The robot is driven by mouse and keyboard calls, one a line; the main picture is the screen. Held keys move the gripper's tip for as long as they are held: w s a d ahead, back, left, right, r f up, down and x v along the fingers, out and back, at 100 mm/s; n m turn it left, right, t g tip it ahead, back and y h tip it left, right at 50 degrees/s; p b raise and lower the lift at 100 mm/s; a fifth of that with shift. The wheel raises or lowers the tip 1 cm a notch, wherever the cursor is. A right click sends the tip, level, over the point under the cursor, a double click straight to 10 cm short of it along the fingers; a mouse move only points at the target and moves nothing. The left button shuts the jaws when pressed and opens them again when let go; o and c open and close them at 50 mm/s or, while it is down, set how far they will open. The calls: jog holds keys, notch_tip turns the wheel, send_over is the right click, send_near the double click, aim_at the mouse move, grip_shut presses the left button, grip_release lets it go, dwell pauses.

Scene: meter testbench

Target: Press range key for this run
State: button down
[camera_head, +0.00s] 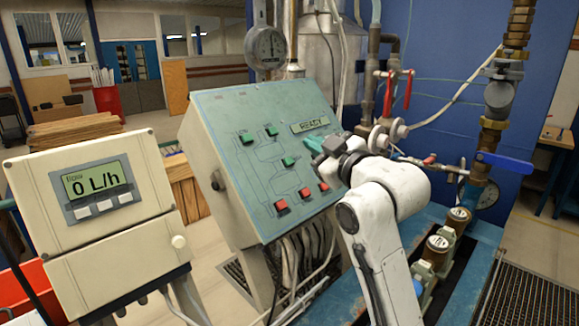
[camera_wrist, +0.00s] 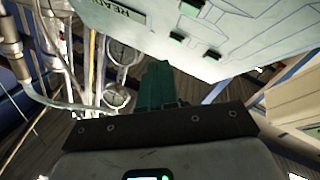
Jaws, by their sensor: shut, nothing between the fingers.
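The sloped teal control panel (camera_head: 230,115) stands mid-view, its display (camera_head: 310,125) reading READY. It carries green keys, one at upper left (camera_head: 247,138), one at the top (camera_head: 271,130) and one in the middle (camera_head: 288,161), and red keys (camera_head: 305,193) along its lower part. No range label is readable on any key. My gripper (camera_head: 314,144) is shut and empty by the panel's right side, just below the display; whether it touches is unclear.
A cream flow meter (camera_head: 95,185) at left reads 0 L/h, with several pale buttons below its screen. Pipes with a red-handled valve (camera_head: 408,90), a blue lever (camera_head: 505,162) and gauges crowd the right. A round gauge (camera_head: 265,48) stands behind the panel.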

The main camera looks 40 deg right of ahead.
aim_at(284, 150)
jog(key=shift+w+a+f+b, duration=0.1)
jog(key=shift+w+f+b, duration=1.1)
jog(key=shift+w+f, duration=0.75)
jog(key=shift+w, duration=0.2)
dwell(0.5)
jog(key=shift+w+f, duration=0.15)
jog(key=shift+w, duration=0.1)
jog(key=shift+w+f+b, duration=0.25)
jog(key=shift+f+b, duration=0.05)
dwell(0.8)
dwell(0.3)
jog(key=shift+s+r+p, duration=0.5)
jog(key=shift+s, duration=0.1)
jog(key=shift+r, duration=0.1)
jog(key=shift+s+r+p, duration=0.7)
jog(key=shift+s+r, duration=0.05)
jog(key=shift+s+r+p, duration=0.75)
jog(key=shift+s+r, duration=0.15)
jog(key=shift+s, duration=0.2)
